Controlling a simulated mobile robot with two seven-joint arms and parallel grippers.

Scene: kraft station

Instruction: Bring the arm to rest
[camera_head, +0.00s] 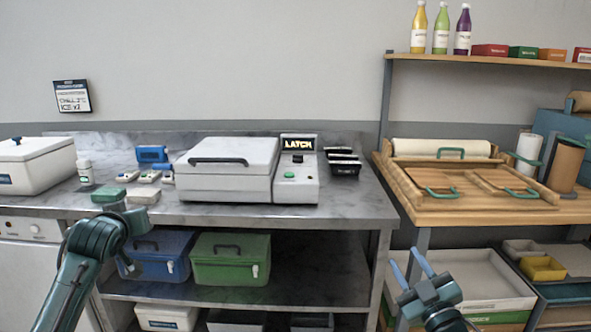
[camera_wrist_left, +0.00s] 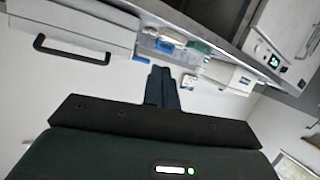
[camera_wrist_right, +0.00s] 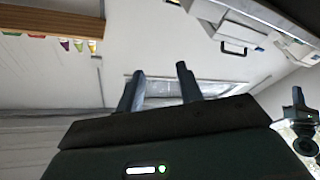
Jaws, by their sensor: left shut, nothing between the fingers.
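My left arm (camera_head: 92,248) comes in at the lower left of the head view, in front of the steel bench; its fingers are hard to make out there. In the left wrist view my left gripper (camera_wrist_left: 161,69) has its dark fingers together, with nothing between them. In the right wrist view the right gripper (camera_wrist_right: 160,68) is open and empty.
The steel bench (camera_head: 345,208) carries a white latch machine (camera_head: 230,165), a white cooler (camera_head: 35,165) and small packs. Blue (camera_head: 160,255) and green (camera_head: 230,262) boxes sit on its lower shelf. A wooden table (camera_head: 460,215) with a tray stands right; white bins lie below.

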